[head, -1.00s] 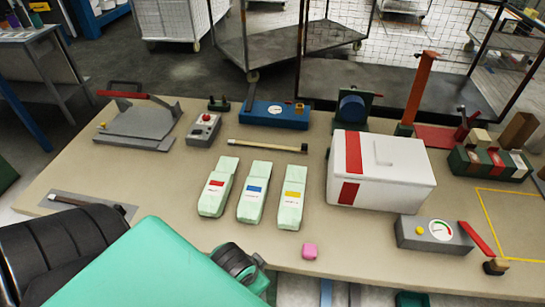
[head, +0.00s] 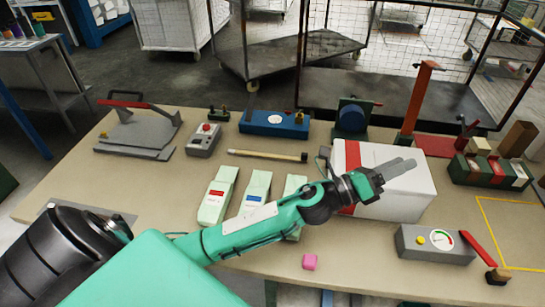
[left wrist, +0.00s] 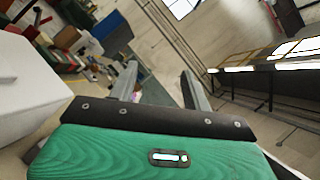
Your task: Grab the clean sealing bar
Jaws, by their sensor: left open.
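A thin pale bar with a dark right end (head: 267,155) lies flat on the table behind the green cartons; I cannot tell whether it is clean. My left gripper (head: 402,167) is open and empty, in front of or above the white box, well to the right of this bar. In the left wrist view its two fingers (left wrist: 160,85) stand apart with nothing between them. The bar is not clear in that view. My right gripper is not in view.
The white box with red stripes (head: 405,205) stands close to my left gripper and shows in the wrist view (left wrist: 28,85). Pale green cartons (head: 217,197) stand partly behind my arm.

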